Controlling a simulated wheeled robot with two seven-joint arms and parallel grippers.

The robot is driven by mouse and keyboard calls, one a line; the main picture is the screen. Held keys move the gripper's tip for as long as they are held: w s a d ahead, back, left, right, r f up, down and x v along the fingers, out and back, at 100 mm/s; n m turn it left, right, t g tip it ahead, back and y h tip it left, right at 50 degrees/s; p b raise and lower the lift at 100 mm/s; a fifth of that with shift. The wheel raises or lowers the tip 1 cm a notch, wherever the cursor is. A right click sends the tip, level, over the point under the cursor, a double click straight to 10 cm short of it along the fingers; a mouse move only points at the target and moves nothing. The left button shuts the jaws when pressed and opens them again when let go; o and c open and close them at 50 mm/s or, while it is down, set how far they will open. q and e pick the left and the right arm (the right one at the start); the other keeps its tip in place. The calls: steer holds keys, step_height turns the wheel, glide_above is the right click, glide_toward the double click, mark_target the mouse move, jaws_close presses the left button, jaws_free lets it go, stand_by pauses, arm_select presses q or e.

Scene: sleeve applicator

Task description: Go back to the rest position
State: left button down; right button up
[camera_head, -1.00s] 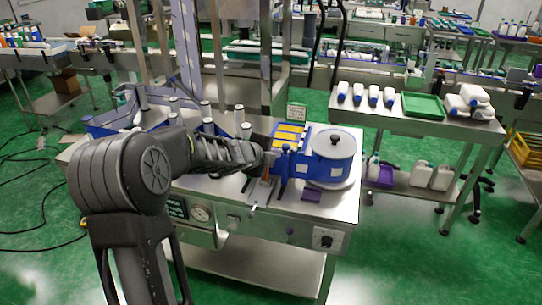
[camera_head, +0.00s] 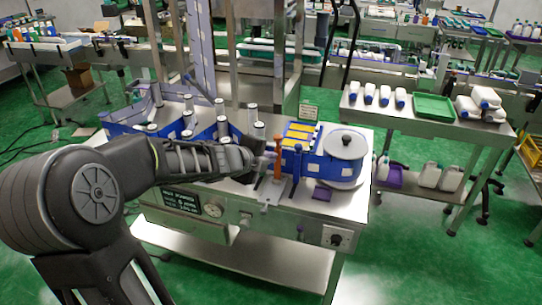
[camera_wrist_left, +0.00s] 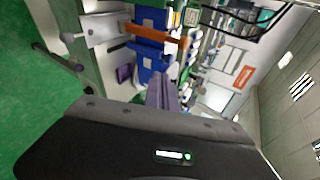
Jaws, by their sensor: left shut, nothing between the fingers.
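My left arm comes in from the left in the head view, and its gripper (camera_head: 266,158) is over the front of the sleeve applicator's steel table (camera_head: 345,207). The gripper is beside an orange upright handle (camera_head: 277,162) and close to the blue machine body (camera_head: 318,165). Whether it touches the handle is hard to tell. In the left wrist view the gripper's fingers (camera_wrist_left: 165,92) are closed together with nothing between them. The orange handle (camera_wrist_left: 155,33) shows there above and apart from the fingertips. My right gripper is in neither view.
A round grey-lidded drum (camera_head: 346,145) stands at the table's right end. Several grey rollers (camera_head: 222,128) stand behind my forearm. A side table with white bottles (camera_head: 385,95) and a green tray (camera_head: 434,107) is at the right. Green floor (camera_head: 420,250) is open at front right.

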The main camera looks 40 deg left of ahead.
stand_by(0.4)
arm_select(q)
steer(key=s+d+f+n+g+h, duration=0.1)
steer(key=d+f+n+g, duration=0.1)
steer(key=d+f+n, duration=0.75)
steer(key=s+d+f+n+g+h, duration=0.2)
steer(key=d+f+n, duration=0.45)
steer(key=f, duration=0.55)
steer(key=s+d+f+n+g+h, duration=0.1)
steer(key=s+d+f+g, duration=0.2)
steer(key=s+d+f, duration=0.6)
steer(key=s+d+f+n+g+h, duration=0.1)
steer(key=s+d+f+g, duration=0.3)
steer(key=s+d+f, duration=0.5)
steer(key=s+d+n, duration=0.1)
steer(key=s+d, duration=0.1)
steer(key=s, duration=0.4)
steer(key=shift+a, duration=0.1)
